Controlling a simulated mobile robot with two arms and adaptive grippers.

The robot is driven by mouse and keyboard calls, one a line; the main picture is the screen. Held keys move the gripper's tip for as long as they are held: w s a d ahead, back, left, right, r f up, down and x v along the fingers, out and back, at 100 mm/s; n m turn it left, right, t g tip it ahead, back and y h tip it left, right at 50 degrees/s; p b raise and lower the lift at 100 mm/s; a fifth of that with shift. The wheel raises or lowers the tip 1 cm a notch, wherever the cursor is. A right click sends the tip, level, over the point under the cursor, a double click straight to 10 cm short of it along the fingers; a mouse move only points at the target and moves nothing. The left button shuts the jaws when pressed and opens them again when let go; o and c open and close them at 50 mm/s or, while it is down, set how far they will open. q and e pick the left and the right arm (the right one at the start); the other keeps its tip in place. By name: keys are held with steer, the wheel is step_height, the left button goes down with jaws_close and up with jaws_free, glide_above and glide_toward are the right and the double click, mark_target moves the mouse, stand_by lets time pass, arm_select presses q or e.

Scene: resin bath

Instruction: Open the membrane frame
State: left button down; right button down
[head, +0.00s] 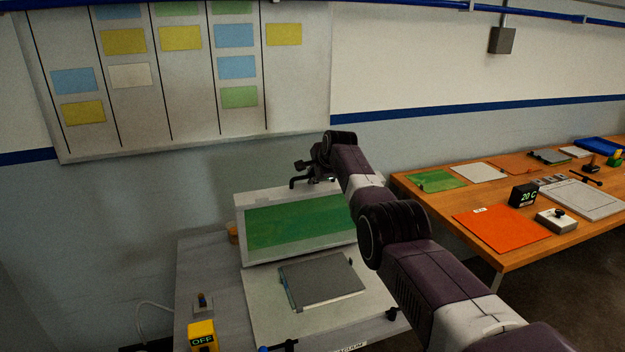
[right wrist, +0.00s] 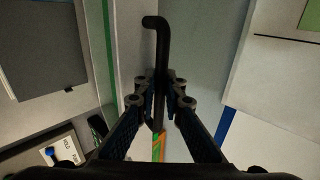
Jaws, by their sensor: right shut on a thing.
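The membrane frame (head: 240,218), a pale rim around a green sheet, is tilted up at the back of the grey unit. Its bed (head: 262,314) shows in front, with a grey plate (head: 322,282) lying on it. My right gripper (head: 312,172) is above the frame's top edge, partly hidden by my own arm. In the right wrist view its fingers (right wrist: 160,98) are shut on a black bent handle (right wrist: 158,50); the handle's bent end sticks out beyond them. My left gripper is not in view.
A yellow switch box (head: 202,335) reading OFF is at the unit's front left. An orange-topped table (head: 440,200) on the right holds sheets, a display (head: 523,194) and small tools. A wall board (head: 185,100) with coloured cards hangs behind.

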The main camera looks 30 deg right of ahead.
steer(key=shift+w+d, duration=0.1)
steer(key=shift+w, duration=0.25)
steer(key=c, duration=2)
jaws_free()
steer(key=shift+c, duration=0.2)
steer(key=shift+s+r, duration=0.4)
steer(key=shift+r, duration=0.2)
steer(key=v, duration=1)
steer(key=shift+s+r, duration=0.2)
